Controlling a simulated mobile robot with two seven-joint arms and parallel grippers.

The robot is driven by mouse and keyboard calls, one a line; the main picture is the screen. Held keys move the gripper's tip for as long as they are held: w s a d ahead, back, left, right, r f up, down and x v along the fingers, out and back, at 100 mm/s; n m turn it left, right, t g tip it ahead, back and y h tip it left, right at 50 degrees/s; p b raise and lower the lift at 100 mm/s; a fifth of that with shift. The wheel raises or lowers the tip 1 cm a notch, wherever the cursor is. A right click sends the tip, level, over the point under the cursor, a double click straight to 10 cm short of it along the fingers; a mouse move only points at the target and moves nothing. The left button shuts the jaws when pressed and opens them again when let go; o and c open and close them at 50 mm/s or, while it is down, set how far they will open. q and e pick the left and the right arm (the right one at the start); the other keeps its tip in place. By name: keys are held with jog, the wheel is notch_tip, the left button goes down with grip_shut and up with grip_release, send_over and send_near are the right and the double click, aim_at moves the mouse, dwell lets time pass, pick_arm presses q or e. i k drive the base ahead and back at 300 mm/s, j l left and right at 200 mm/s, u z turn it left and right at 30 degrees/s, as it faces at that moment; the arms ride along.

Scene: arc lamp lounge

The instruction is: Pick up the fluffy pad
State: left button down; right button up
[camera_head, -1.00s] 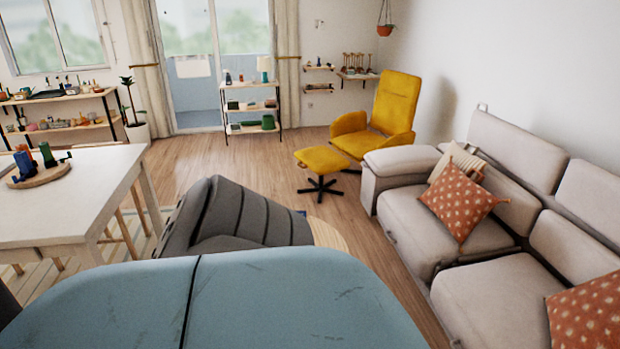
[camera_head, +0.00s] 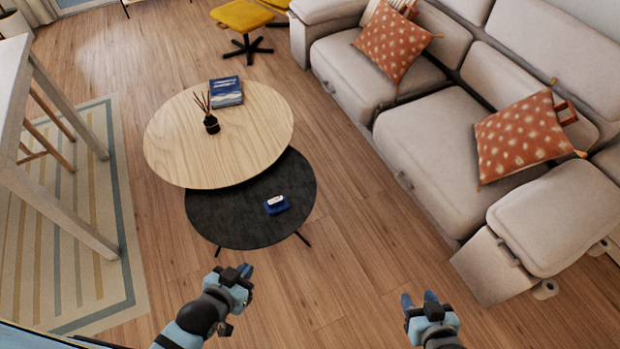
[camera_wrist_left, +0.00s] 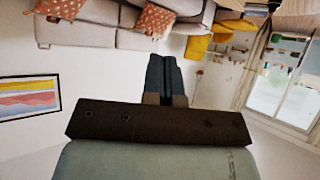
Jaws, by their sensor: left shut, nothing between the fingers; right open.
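The best match for a fluffy pad is an orange cushion with pale dots; two of these lie on the beige sofa. The nearer cushion (camera_head: 522,137) leans on the right seat. The farther cushion (camera_head: 392,42) leans near the far armrest. Both also show in the left wrist view, upper left, as the cushions (camera_wrist_left: 155,20) and (camera_wrist_left: 60,7). My left gripper (camera_head: 243,272) is shut and empty above the floor, well away from both. My right gripper (camera_head: 420,299) is open and empty, also apart from them.
The beige sofa (camera_head: 425,125) fills the right side. A round wooden table (camera_head: 245,140) overlaps a lower black table (camera_head: 235,215) bearing a small blue and white object (camera_head: 276,204). A blue book (camera_head: 227,92) lies on the wood. Floor between tables and sofa is clear.

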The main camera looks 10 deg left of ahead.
aim_at(278, 204)
jog(key=u, duration=0.6)
jog(key=i+z, duration=0.3)
jog(key=i, duration=0.2)
jog(key=i+j+z, duration=0.1)
jog(key=i+z, duration=0.25)
jog(key=i, duration=0.15)
